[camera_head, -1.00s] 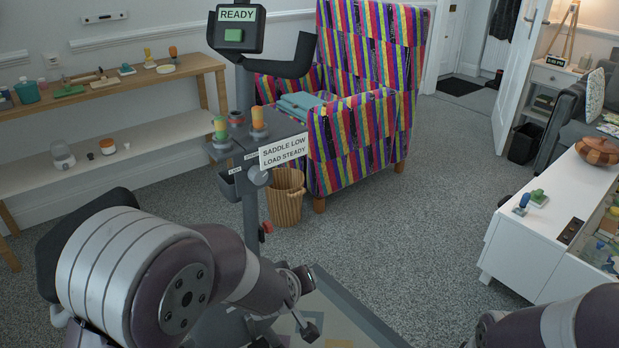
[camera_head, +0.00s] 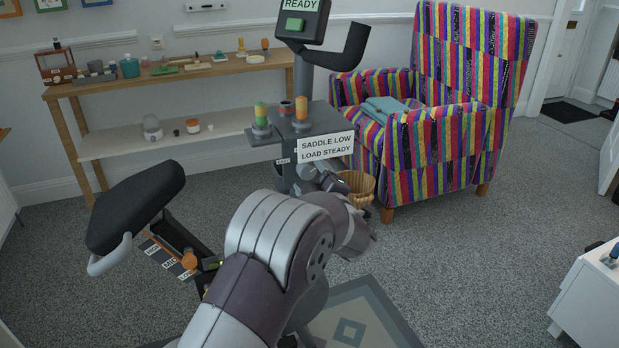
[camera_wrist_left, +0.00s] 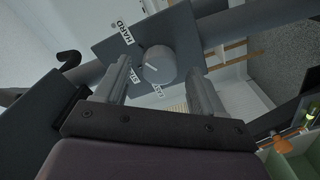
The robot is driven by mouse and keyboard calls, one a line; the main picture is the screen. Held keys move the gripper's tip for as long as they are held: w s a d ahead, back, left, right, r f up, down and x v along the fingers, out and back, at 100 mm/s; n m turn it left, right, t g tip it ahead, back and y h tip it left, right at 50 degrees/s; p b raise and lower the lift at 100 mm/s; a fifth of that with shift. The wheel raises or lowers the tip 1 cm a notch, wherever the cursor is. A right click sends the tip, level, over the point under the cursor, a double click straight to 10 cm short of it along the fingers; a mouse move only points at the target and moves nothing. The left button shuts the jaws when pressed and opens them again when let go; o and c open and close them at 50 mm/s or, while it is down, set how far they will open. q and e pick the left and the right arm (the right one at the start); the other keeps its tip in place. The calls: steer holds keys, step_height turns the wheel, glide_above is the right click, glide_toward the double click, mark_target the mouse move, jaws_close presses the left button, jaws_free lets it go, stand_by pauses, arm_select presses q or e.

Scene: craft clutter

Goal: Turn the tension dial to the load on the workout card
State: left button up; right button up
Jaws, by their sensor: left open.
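The workout card (camera_head: 326,148) on the exercise bike reads "SADDLE LOW, LOAD STEADY". The round grey tension dial (camera_wrist_left: 158,65) faces me in the left wrist view, with a short white mark on it. HARD (camera_wrist_left: 128,33) is at its upper left, a partly hidden STEADY label (camera_wrist_left: 137,77) at its lower left and EASY (camera_wrist_left: 158,90) below. I cannot tell exactly which label the mark meets. My left gripper (camera_wrist_left: 161,70) is open, its fingers on either side of the dial; contact is unclear. In the head view the left gripper (camera_head: 322,178) is just below the card, hiding the dial.
The bike's console (camera_head: 302,22) reads READY. Candle-like items stand on its tray (camera_head: 318,116). The saddle (camera_head: 135,205) is at left, above HIGH, MID and LOW labels. A wicker basket (camera_head: 360,184) and striped armchair (camera_head: 440,150) stand beyond.

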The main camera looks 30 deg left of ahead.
arm_select(q)
steer(key=shift+x, duration=0.85)
steer(key=shift+c, duration=0.3)
steer(key=c, duration=1)
